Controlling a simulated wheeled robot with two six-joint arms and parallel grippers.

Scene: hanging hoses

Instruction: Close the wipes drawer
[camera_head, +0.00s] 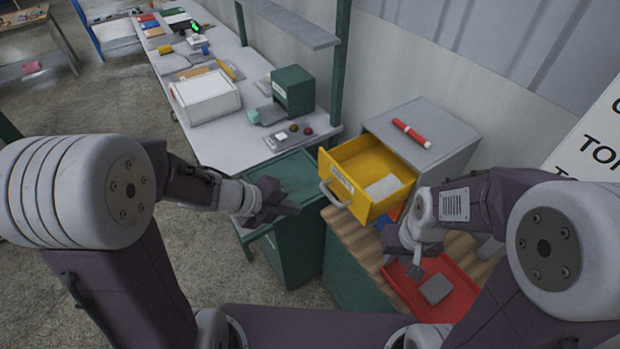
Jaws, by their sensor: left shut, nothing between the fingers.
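The yellow drawer (355,160) is pulled out of the grey cabinet (455,150) at the right of the head view. Its front carries a white label and a grey handle (332,196), facing left. A white item (383,187), perhaps the wipes, lies inside. My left gripper (290,207) is shut and empty, left of the drawer handle and apart from it. My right gripper (414,268) hangs below and right of the drawer, above the edge of a red tray. Its fingers are too small and angled to tell open from shut.
A red marker (411,133) lies on the cabinet. The red tray (462,290) holds a grey block (436,289) on the wooden bench top (350,236). A green bin (294,240) stands below my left gripper. A cluttered grey table (225,128) extends behind.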

